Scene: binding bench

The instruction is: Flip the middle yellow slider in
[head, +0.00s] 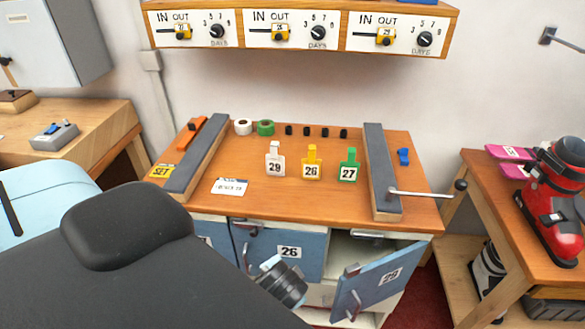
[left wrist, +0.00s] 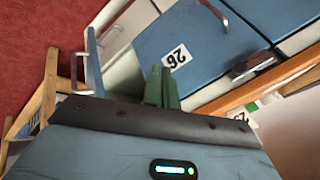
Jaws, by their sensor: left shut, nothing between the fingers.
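The middle yellow slider (head: 281,33) sits in the slot of the middle white panel (head: 260,18) on the upper shelf box, under the word OUT. The left yellow slider (head: 183,32) and the right yellow slider (head: 386,37) also sit under OUT. My left gripper shows in the left wrist view with its green fingers (left wrist: 161,87) together and empty, in front of the blue door 26 (left wrist: 190,45). In the head view my left arm reaches low before the cabinet doors, well below the sliders; its fingertips are hard to make out there. My right gripper is out of view.
The wooden bench (head: 245,200) holds number tags 29 (head: 275,162), 26 (head: 312,164) and 27 (head: 348,166), two grey-topped rails and tape rolls. A lever (head: 425,194) sticks out at right. A blue cabinet door (head: 370,283) stands open below. The wall under the panels is clear.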

